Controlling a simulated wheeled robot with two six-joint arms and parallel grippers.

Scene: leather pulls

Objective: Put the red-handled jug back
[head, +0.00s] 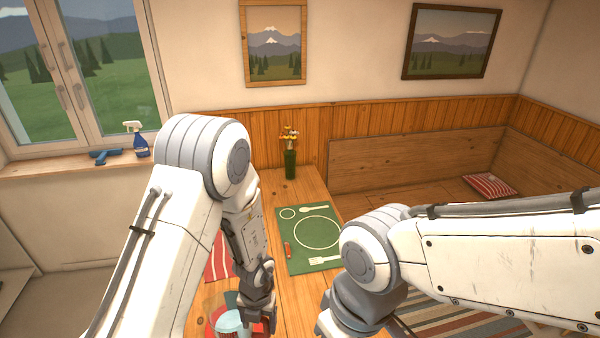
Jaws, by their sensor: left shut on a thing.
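My left gripper (262,312) is low at the bottom of the head view, over the wooden table. It is shut beside a clear vessel with a pale blue inside (228,321), which I take as the jug. Red shows around the vessel's lower part and near the fingers. The grip point on the handle is mostly hidden by the gripper, and the vessel is cut by the frame's bottom edge. I cannot tell whether it touches the table. My right arm's wrist shows at the bottom centre, but its fingertips are out of view.
A green placemat (296,262) with white place-setting outlines lies on the table (302,186), with a small red item (287,250) at its left edge. A vase of flowers (290,163) stands behind. A red striped cloth (217,262) is partly behind my left arm. A spray bottle (140,140) stands on the sill.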

